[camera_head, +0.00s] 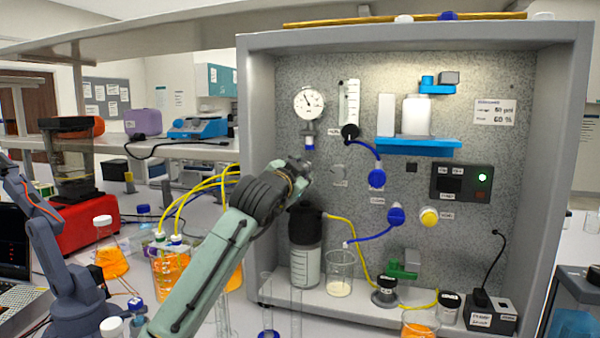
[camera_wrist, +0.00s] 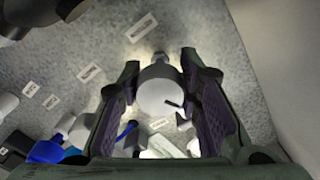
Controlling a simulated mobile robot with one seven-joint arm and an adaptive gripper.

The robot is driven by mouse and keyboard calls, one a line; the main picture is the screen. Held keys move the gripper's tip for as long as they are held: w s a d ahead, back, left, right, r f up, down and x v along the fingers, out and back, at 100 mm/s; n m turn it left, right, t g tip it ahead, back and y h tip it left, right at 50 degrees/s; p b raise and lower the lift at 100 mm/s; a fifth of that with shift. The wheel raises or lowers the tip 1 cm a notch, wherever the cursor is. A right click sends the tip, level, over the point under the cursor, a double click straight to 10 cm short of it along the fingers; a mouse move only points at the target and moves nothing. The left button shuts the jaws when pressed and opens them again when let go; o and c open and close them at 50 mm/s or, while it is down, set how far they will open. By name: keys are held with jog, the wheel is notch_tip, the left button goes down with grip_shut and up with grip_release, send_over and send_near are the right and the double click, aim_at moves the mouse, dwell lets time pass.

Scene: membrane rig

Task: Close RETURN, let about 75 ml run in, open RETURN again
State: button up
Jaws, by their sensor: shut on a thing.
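My gripper (camera_head: 300,168) is at the panel, below the pressure gauge (camera_head: 308,103). In the wrist view my gripper (camera_wrist: 160,72) has its jaws on both sides of a pale round knob (camera_wrist: 158,97), shut on it. The gripper hides this knob in the head view, and I cannot read a RETURN label by it. A dark-topped clear vessel (camera_head: 305,265) stands on the rig's shelf, with pale liquid in it. A beaker (camera_head: 340,275) beside it has a little pale liquid at the bottom.
Blue knobs (camera_head: 377,178), a yellow knob (camera_head: 429,217) and a blue bracket (camera_head: 420,147) stick out of the panel to the right. A yellow tube (camera_head: 352,245) runs down from the vessel. Tall glass cylinders (camera_head: 296,312) stand in front, near my arm.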

jog(key=m, duration=0.5)
dwell(0.7)
jog(key=o, duration=1.2)
jog(key=shift+s, duration=0.1)
jog(key=v, duration=1.2)
jog(key=shift+r, duration=0.1)
